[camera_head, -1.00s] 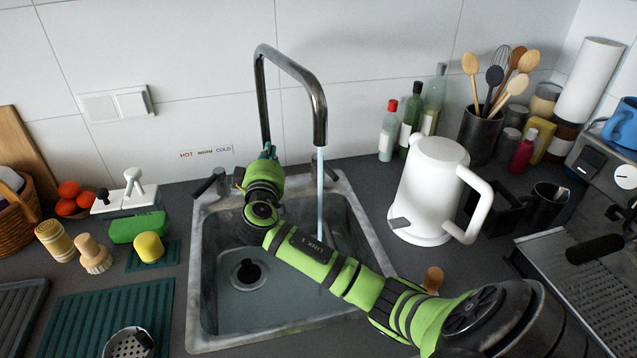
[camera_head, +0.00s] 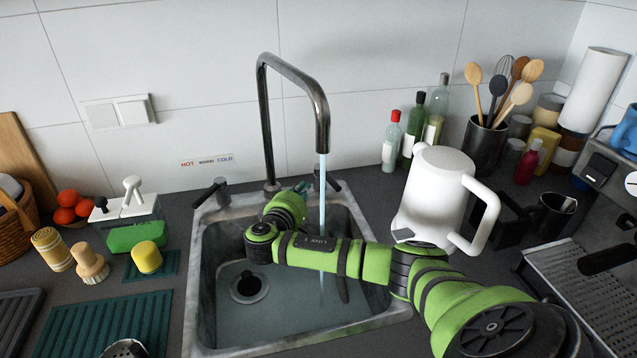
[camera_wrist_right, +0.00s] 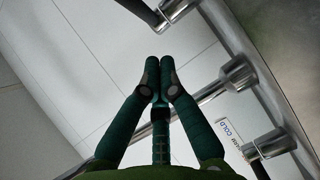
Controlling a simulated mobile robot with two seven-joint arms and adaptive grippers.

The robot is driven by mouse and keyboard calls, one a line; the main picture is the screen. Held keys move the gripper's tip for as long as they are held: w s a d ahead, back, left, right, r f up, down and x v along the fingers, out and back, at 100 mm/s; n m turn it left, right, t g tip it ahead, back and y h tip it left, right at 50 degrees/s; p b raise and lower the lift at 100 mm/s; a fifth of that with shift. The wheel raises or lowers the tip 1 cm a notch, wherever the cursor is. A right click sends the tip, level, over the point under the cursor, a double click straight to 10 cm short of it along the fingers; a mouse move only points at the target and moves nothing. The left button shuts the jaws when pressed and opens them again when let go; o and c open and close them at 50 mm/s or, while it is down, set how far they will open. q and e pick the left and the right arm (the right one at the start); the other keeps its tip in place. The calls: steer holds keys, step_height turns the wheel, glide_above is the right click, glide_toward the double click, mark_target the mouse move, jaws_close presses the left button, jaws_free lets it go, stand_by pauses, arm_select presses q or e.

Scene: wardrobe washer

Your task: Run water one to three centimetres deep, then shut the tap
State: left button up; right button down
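The dark metal tap spout (camera_head: 322,118) arches over the grey sink (camera_head: 205,300). A thin stream of water (camera_head: 322,190) falls from it. Water appears to cover the sink floor around the drain (camera_head: 249,286); its depth cannot be read. A left handle (camera_head: 214,190) and a right handle (camera_head: 334,184) flank the spout base. My right gripper (camera_head: 303,186) is at the sink's back edge, between spout base and right handle. In the right wrist view its fingertips (camera_wrist_right: 160,76) meet with nothing seen between them; the right handle (camera_wrist_right: 172,10) is beyond them, apart. My left gripper is out of view.
A white kettle (camera_head: 435,195) stands close to the sink's right side, near my forearm. Bottles (camera_head: 412,125) stand behind it. A HOT/WARM/COLD label (camera_head: 207,161) is on the wall.

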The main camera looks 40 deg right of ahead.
mark_target(327, 180)
steer(key=d+p, duration=0.1)
steer(key=d, duration=0.1)
steer(key=d+f, duration=0.1)
steer(key=d, duration=0.2)
steer(key=shift+s+p, duration=0.15)
steer(key=shift+p, duration=0.2)
steer(key=shift+d, duration=0.1)
steer(key=shift+s+d+f+n+t+y, duration=0.1)
steer(key=shift+s+d+n+t+y, duration=0.35)
steer(key=shift+d+t, duration=0.2)
steer(key=shift+w, duration=0.2)
